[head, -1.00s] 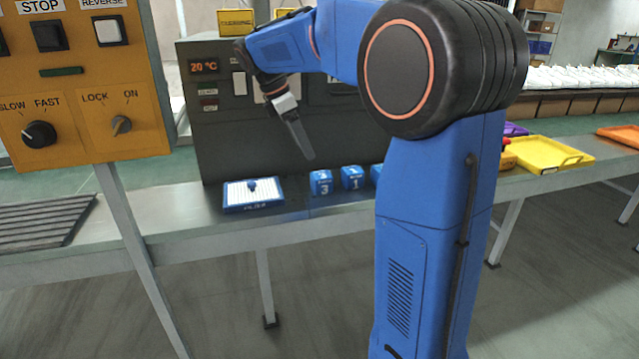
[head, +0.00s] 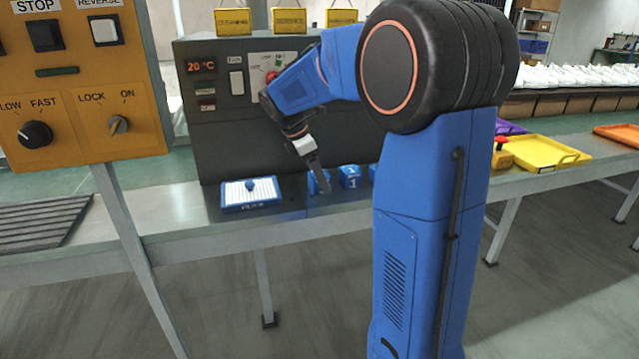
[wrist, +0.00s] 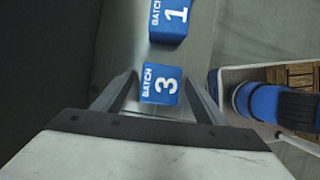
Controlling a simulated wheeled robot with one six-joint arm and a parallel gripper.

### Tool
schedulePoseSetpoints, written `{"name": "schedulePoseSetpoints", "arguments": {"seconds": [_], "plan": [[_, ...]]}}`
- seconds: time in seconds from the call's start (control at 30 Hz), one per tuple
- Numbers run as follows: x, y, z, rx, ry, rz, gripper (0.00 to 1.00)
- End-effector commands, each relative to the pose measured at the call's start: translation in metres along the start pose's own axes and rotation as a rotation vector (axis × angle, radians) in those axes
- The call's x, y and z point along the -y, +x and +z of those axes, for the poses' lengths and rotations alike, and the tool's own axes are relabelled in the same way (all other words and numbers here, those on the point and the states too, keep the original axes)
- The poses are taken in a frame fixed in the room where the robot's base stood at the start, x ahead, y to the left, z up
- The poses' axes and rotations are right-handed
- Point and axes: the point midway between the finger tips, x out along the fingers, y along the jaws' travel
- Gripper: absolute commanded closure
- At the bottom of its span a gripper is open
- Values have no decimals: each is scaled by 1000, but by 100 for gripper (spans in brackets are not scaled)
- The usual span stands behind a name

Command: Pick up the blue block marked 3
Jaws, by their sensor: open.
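The blue block marked 3 (wrist: 161,85) sits on the metal table, its white "BATCH 3" face toward the wrist camera. In the head view the block (head: 313,184) is partly hidden behind my gripper (head: 325,188). In the wrist view my gripper (wrist: 162,92) is open, with one finger on each side of the block and visible space beside it. I cannot tell how far above the block the fingertips are. A blue block marked 1 (wrist: 170,22) stands close beyond it, and also shows in the head view (head: 350,176).
A blue-rimmed tray (head: 251,205) with a white ribbed surface and a blue knob lies left of the blocks. A dark control panel (head: 215,140) rises behind them. Another blue block (head: 373,172) is partly hidden by my arm. A yellow tray (head: 540,166) is farther right.

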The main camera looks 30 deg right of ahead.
Motion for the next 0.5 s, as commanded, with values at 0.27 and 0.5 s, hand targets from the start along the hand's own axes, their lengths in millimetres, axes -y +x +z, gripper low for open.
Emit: {"name": "schedulePoseSetpoints", "arguments": {"seconds": [0.27, 0.5], "plan": [[0, 10, 0, 0, 0, 1, 34], [0, 9, 0, -1, 0, 0, 70]]}}
